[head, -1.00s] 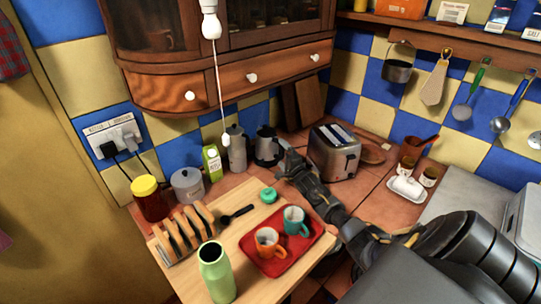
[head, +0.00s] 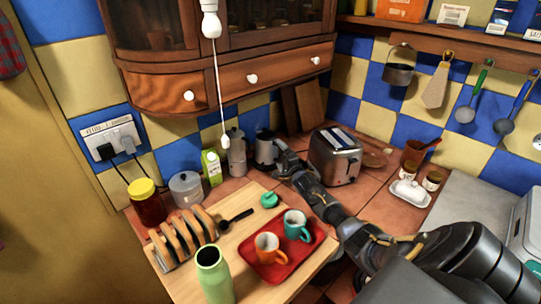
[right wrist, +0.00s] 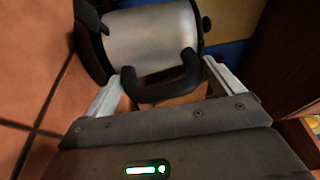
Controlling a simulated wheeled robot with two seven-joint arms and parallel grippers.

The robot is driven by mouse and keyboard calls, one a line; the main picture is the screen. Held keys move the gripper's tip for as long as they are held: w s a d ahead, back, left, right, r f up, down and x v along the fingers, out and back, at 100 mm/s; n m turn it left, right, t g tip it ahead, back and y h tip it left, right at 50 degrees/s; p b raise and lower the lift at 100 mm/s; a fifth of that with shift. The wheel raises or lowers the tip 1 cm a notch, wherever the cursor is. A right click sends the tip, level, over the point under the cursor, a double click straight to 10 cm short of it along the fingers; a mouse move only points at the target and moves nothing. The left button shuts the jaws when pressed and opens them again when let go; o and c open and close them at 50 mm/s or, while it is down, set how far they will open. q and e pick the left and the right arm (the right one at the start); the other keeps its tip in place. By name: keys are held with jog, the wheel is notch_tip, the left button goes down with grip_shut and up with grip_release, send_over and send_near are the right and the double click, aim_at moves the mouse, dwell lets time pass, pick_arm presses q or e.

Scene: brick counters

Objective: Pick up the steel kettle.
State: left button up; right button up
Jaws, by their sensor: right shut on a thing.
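The steel kettle (head: 265,147) stands upright at the back of the tiled counter, between the moka pot and the toaster. In the right wrist view its silver body (right wrist: 155,40) fills the top, with its black handle (right wrist: 165,86) towards me. My right gripper (head: 279,146) reaches the kettle from its right side. In the right wrist view my right gripper (right wrist: 164,84) has its fingers on either side of the handle loop and is shut on it. The kettle's base is partly hidden in the head view. My left gripper is not in view.
A toaster (head: 335,156) stands close to the right of my gripper. A moka pot (head: 236,153) and a green carton (head: 211,167) stand left of the kettle. A wooden cupboard (head: 225,85) hangs above. A red tray (head: 278,266) with two mugs lies in front.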

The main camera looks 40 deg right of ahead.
jog(key=shift+d+r, duration=0.1)
jog(key=shift+r, duration=0.1)
jog(key=shift+r+b, duration=0.45)
jog(key=shift+r, duration=0.55)
jog(key=s+a+r+b, duration=0.1)
jog(key=s+a+r, duration=0.2)
jog(key=s+r, duration=0.7)
jog(key=shift+d+r+v, duration=0.2)
jog(key=shift+r+v, duration=0.15)
jog(key=shift+v, duration=1.35)
jog(key=shift+s, duration=0.1)
